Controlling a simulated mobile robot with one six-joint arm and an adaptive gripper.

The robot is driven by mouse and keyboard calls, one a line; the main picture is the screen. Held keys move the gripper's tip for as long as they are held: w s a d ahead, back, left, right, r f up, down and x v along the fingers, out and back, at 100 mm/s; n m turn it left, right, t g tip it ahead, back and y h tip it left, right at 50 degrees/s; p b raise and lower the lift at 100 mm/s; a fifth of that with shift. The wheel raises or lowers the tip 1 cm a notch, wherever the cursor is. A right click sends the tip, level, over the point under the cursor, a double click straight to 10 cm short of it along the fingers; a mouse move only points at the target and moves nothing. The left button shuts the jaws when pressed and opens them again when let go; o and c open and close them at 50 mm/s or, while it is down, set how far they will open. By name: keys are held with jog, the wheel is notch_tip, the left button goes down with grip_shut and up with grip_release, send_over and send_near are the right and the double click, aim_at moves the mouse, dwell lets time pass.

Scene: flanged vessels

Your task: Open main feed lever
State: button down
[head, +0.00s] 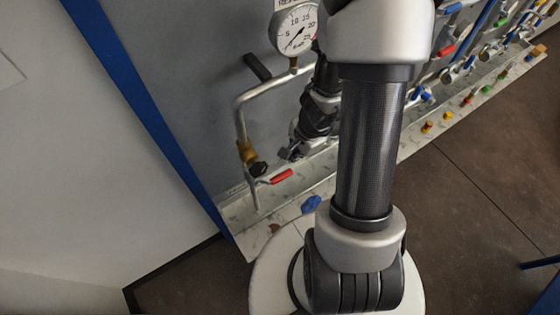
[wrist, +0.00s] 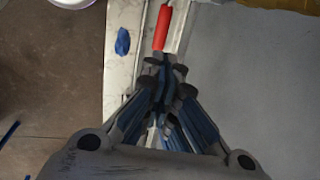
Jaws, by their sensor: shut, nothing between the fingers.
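A red-handled lever (head: 281,176) sits low on the left pipe, just above the pale ledge. Its handle points right and slightly up, away from the vertical pipe. My gripper (head: 288,153) is just above and right of the red handle in the head view, with its fingers together. In the wrist view, the red handle (wrist: 162,27) lies just beyond the shut fingertips (wrist: 165,68). Nothing shows between the fingers. I cannot tell whether the tips touch the handle. My arm hides part of the panel.
A pressure gauge (head: 297,32) stands above the bent pipe (head: 240,112), which carries a brass fitting (head: 246,152). A blue object (head: 311,204) is near the ledge (head: 238,215). Several coloured valves line the panel at the right. Brown floor (head: 450,210) lies open there.

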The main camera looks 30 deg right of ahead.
aim_at(287, 173)
jog(key=b+x, duration=0.9)
jog(key=x, duration=0.4)
jog(key=shift+s+f, duration=0.1)
jog(key=shift+f, duration=0.05)
jog(key=shift+d, duration=0.1)
